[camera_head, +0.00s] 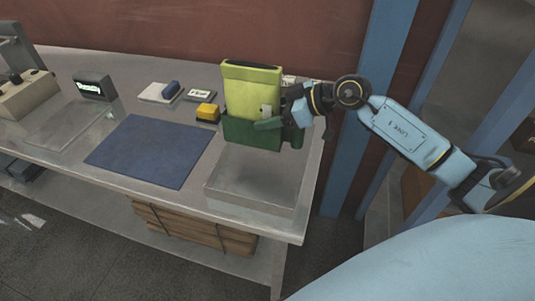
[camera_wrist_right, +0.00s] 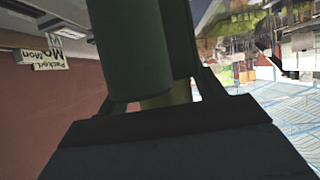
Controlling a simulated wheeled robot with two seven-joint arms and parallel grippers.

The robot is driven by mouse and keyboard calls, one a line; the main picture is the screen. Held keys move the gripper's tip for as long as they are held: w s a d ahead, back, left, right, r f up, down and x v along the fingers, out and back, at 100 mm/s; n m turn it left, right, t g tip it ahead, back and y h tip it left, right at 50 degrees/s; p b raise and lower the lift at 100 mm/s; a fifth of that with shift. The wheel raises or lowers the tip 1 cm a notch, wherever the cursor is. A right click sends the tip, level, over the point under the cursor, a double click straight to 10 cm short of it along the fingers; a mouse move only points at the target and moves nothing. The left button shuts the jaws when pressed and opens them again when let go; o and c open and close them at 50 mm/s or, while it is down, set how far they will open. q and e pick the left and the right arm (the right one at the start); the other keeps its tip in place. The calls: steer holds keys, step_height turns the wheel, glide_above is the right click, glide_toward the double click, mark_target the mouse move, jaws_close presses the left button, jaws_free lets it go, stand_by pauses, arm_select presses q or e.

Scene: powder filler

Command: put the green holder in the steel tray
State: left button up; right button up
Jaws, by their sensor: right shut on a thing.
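The dark green holder (camera_head: 245,133) is upright at the back right of the table, with a tall yellow-green container (camera_head: 252,85) standing in it. My right gripper (camera_head: 290,113) is shut on the holder from the right. In the right wrist view, the holder's dark green part (camera_wrist_right: 133,50) fills the upper middle, close to the jaws. The steel tray (camera_head: 245,193) lies at the table's front right. The holder overlaps the tray's back edge in the head view; I cannot tell whether it touches the tray. The visible tray floor is empty. My left gripper is out of view.
A blue mat (camera_head: 150,150) lies left of the tray. A yellow block (camera_head: 207,112), a small sign (camera_head: 199,95) and a white-and-blue item (camera_head: 160,92) are behind it. A black display (camera_head: 93,88) stands farther left. A blue post (camera_head: 365,110) rises beyond the table's right end.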

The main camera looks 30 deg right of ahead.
mark_target(271, 139)
step_height(271, 139, down, 4)
steer(key=shift+r+b, duration=0.1)
steer(key=shift+b, duration=0.2)
step_height(271, 139, down, 5)
steer(key=shift+r+b, duration=0.2)
steer(key=shift+b, duration=0.35)
steer(key=shift+f, duration=0.2)
steer(key=o, duration=1.3)
steer(key=shift+c, duration=0.2)
steer(key=shift+r, duration=0.1)
steer(key=p+v, duration=0.1)
steer(key=v, duration=1.1)
